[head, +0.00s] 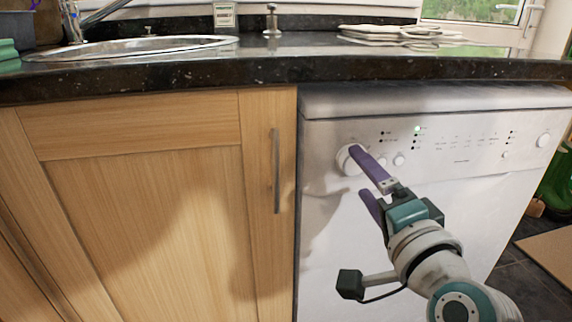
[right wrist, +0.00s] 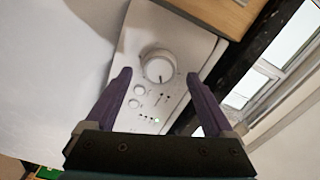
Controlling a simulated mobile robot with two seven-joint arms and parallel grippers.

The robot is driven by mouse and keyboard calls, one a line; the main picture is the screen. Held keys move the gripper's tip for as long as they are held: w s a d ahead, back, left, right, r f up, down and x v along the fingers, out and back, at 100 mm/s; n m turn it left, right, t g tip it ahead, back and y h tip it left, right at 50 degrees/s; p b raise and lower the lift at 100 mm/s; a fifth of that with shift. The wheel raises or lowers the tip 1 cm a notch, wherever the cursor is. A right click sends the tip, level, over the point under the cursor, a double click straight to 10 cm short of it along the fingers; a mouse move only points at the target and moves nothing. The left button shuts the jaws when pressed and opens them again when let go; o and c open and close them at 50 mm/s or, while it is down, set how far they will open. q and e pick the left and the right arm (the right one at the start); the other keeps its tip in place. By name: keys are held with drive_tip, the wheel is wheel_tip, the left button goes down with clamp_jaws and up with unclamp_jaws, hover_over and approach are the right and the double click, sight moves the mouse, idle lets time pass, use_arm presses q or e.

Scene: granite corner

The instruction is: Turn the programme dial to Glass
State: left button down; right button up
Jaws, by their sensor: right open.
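The programme dial (head: 349,160) is a round white knob at the left end of the white dishwasher's (head: 325,240) control panel. In the right wrist view the dial (right wrist: 158,67) shows whole, with a dark pointer mark on its rim. My right gripper (head: 355,172) is open, its two purple fingers reaching toward the dial, and one finger covers part of it in the head view. In the right wrist view the dial lies between and beyond the fingertips, apart from both. The printing around the dial is too small to read. My left gripper is not in view.
Small buttons (head: 398,160) sit right of the dial, and a green light (head: 417,128) is lit above. The dark granite worktop (head: 270,70) overhangs the panel. A wooden cupboard door (head: 160,210) with a vertical metal handle (head: 276,170) stands left.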

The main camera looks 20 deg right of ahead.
drive_tip(key=p+v, duration=0.1)
drive_tip(key=v, duration=0.6)
drive_tip(key=shift+s, duration=0.1)
